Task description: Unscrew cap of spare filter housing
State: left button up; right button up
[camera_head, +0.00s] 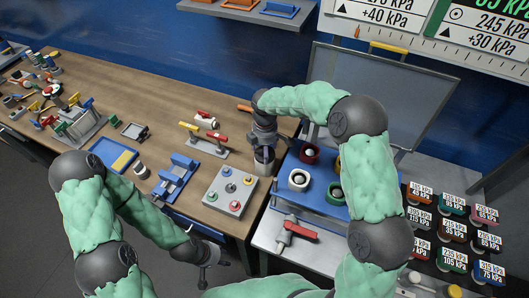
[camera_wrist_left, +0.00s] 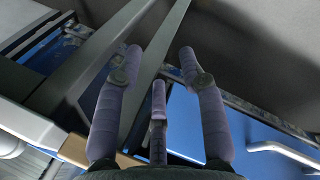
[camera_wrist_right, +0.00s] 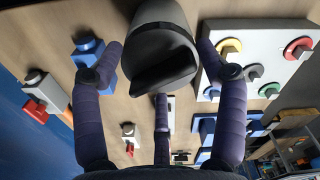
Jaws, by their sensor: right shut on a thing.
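The spare filter housing is the grey upright body (camera_head: 264,167) standing at the right end of the wooden bench. Its dark grey cap (camera_wrist_right: 163,62) shows large in the right wrist view, with a ridge across it. My right gripper (camera_head: 265,146) reaches down onto the top of the housing, and its fingers sit on both sides of the cap, shut on it. The fingers hide part of the top in the head view. My left gripper (camera_head: 204,268) hangs low in front of the bench. In the left wrist view its fingers (camera_wrist_left: 160,60) are apart with nothing between them.
A panel with coloured buttons (camera_head: 218,203) lies left of the housing. A blue tray (camera_head: 320,205) with ringed parts stands to the right, with a red-handled valve (camera_head: 296,231) before it. A red-and-yellow fixture (camera_head: 204,140) stands farther back. Bare bench (camera_head: 140,98) lies at the left.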

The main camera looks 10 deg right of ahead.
jog(key=n+p, duration=0.2)
jog(key=n, duration=0.1)
jog(key=shift+r+n, duration=0.15)
jog(key=shift+n, duration=0.15)
jog(key=shift+n+p, duration=0.45)
jog(key=shift+n, duration=0.25)
jog(key=shift+f, duration=0.2)
jog(key=n+p, duration=0.2)
jog(key=shift+s+r+n, duration=0.1)
jog(key=shift+r+n, duration=0.05)
jog(key=shift+n, duration=0.25)
jog(key=shift+n+p, duration=0.55)
jog(key=shift+n, duration=1.05)
